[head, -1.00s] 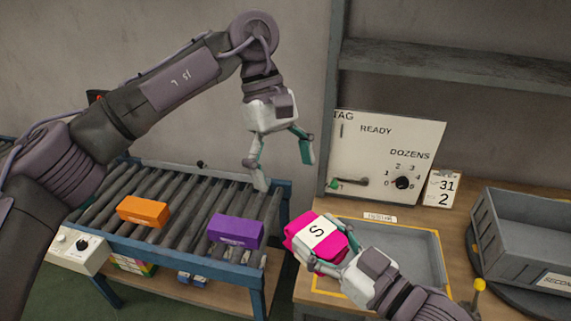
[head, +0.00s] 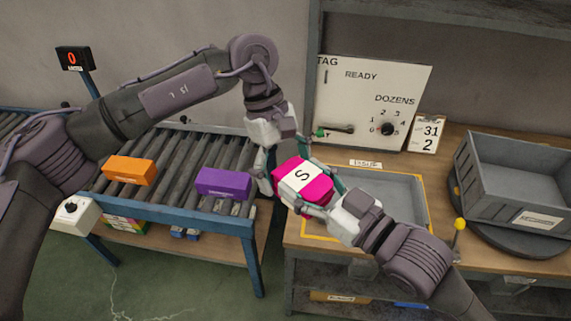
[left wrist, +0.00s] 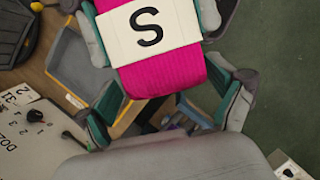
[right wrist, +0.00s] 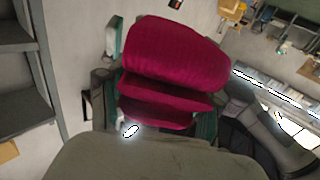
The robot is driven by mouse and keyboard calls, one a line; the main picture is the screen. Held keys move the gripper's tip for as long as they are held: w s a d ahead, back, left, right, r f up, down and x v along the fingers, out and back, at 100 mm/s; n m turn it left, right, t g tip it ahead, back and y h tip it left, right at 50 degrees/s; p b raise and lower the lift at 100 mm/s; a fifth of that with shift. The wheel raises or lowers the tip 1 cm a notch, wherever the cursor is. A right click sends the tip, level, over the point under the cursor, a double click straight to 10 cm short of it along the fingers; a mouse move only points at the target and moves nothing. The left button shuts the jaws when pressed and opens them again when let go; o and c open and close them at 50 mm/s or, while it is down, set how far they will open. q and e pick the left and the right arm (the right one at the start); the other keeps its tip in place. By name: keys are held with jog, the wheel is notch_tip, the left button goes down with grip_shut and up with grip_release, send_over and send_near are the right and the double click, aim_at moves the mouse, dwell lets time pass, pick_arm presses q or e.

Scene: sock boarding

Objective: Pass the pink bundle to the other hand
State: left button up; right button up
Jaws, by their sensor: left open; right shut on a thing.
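The pink bundle (head: 316,188), with a white band marked S, is held in the air by my right gripper (head: 312,196), which is shut on it from the lower right. The folded pink layers fill the right wrist view (right wrist: 172,70). My left gripper (head: 290,165) comes down from above with its fingers open around the bundle's upper left end. In the left wrist view the bundle (left wrist: 150,75) reaches between my open left fingers (left wrist: 165,115), with my right fingers at its far end. Whether the left fingers touch it, I cannot tell.
The roller conveyor (head: 170,160) carries an orange bundle (head: 130,170) and a purple bundle (head: 223,184). A yellow-edged grey tray (head: 400,190) lies on the bench below right. A grey crate (head: 520,185) stands further right. A dial panel (head: 370,100) stands behind.

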pick_arm(q)
jog(key=shift+c, duration=0.4)
jog(key=shift+d, duration=0.1)
jog(key=c, duration=1.2)
pick_arm(e)
jog(key=shift+a+r, duration=0.1)
jog(key=o, duration=1.3)
